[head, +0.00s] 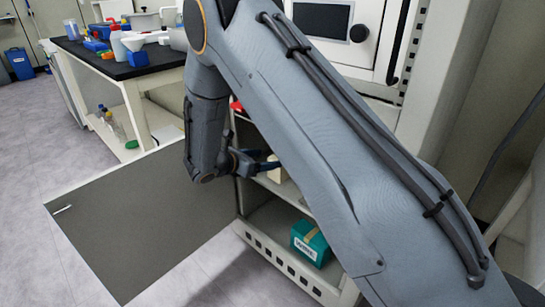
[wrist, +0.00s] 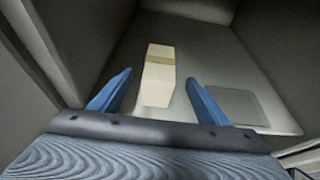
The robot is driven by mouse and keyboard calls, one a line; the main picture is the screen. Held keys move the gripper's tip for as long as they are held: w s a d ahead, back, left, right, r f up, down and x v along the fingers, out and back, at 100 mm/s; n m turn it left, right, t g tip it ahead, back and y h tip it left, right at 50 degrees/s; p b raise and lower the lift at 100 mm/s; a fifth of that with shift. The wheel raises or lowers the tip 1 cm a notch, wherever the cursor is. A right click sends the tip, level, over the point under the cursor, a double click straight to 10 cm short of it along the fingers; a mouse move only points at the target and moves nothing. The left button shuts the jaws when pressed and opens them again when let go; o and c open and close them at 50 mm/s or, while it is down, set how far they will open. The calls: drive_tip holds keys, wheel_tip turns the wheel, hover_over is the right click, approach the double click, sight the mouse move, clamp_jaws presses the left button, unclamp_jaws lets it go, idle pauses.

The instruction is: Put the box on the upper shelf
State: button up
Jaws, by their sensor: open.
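A pale cream box (wrist: 158,83) with a tan band lies on a light shelf (wrist: 215,60) inside the cabinet. In the head view a small part of the cream box (head: 274,171) shows on the upper shelf, behind my arm. My gripper (wrist: 159,80) is open, with one blue finger on each side of the box's near part in the picture; I cannot tell whether they touch it. A teal box (head: 310,243) with a white label and tan tape sits on the lower shelf (head: 268,226).
The grey cabinet door (head: 145,225) stands open to the left. Cabinet walls rise close on both sides of the gripper. A flat grey square (wrist: 235,106) lies right of the cream box. A cluttered bench (head: 120,70) stands at the back left.

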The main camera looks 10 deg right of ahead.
drive_tip(key=s+a+r+m+g+y, duration=0.2)
drive_tip(key=s+m, duration=0.4)
drive_tip(key=s, duration=0.8)
drive_tip(key=s+a+r+m+g+y, duration=0.3)
drive_tip(key=s+a+r+m+y, duration=0.1)
drive_tip(key=s, duration=1)
drive_tip(key=s+a+r+m+g+y, duration=0.2)
drive_tip(key=s+a+m+y, duration=0.3)
drive_tip(key=s, duration=0.9)
drive_tip(key=a+r+m, duration=0.1)
drive_tip(key=m, duration=0.2)
drive_tip(key=shift+s+r+m+g, duration=0.15)
drive_tip(key=shift+s+m+g, duration=0.15)
drive_tip(key=shift+g, duration=0.1)
drive_tip(key=shift+w, duration=0.1)
drive_tip(key=d+r+m+p, duration=0.3)
drive_tip(key=d+r+p, duration=0.6)
drive_tip(key=r+p, duration=0.3)
drive_tip(key=d+r+m+p, duration=0.3)
drive_tip(key=d+r+p, duration=0.7)
drive_tip(key=r+p, duration=0.3)
drive_tip(key=shift+s+m+p, duration=0.2)
drive_tip(key=shift+m+p, duration=0.1)
drive_tip(key=shift+p, duration=0.6)
drive_tip(key=shift+d+r, duration=0.2)
drive_tip(key=shift+d, duration=0.05)
drive_tip(key=shift+c, duration=0.4)
